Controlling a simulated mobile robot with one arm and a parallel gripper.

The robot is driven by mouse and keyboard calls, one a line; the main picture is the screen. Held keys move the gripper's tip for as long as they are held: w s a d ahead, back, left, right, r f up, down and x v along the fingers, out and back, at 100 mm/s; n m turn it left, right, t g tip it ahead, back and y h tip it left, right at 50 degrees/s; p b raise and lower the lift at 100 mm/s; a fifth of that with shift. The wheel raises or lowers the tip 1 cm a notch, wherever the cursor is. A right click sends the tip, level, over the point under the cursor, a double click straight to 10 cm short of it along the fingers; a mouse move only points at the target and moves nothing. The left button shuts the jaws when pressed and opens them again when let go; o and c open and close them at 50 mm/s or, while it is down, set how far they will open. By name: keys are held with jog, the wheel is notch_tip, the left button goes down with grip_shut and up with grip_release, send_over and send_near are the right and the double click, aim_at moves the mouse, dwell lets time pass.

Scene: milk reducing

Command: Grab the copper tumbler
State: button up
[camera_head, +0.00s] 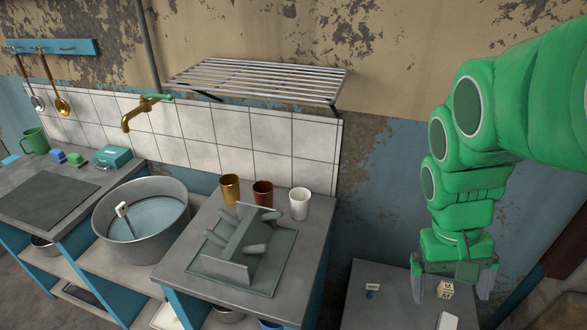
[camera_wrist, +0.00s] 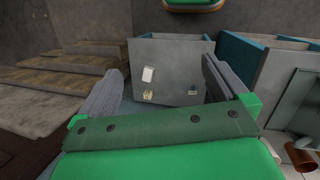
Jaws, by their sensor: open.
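The copper tumbler (camera_head: 263,194) is reddish brown and stands upright at the back of the right-hand counter, between a golden cup (camera_head: 230,188) and a white cup (camera_head: 299,203). A copper-brown cup (camera_wrist: 301,158) shows partly at the bottom right edge of the wrist view; it looks like the same tumbler. My gripper (camera_head: 450,297) is open and empty, pointing down well to the right of the cups. In the wrist view its two fingers are spread apart (camera_wrist: 162,72) with nothing between them.
A grey drying rack (camera_head: 245,245) stands in front of the cups. A metal slatted shelf (camera_head: 255,80) juts from the wall above them. A lower grey table (camera_head: 385,305) with small blocks lies below my gripper. A metal basin (camera_head: 140,240) of water is left of the counter.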

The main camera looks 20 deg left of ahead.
jog(key=w+a+n+h, duration=0.15)
jog(key=w+a, duration=0.25)
jog(key=w, duration=0.5)
jog(key=n+t+h, duration=0.6)
jog(key=n+t, duration=0.5)
jog(key=n, duration=1.2)
send_over(263, 188)
jog(key=s+a, duration=0.4)
jog(key=s, duration=0.3)
notch_tip(263, 188, down, 19)
jog(key=shift+x, duration=3.7)
jog(key=shift+s+f, duration=0.1)
jog(key=shift+c, duration=0.3)
jog(key=c, duration=1)
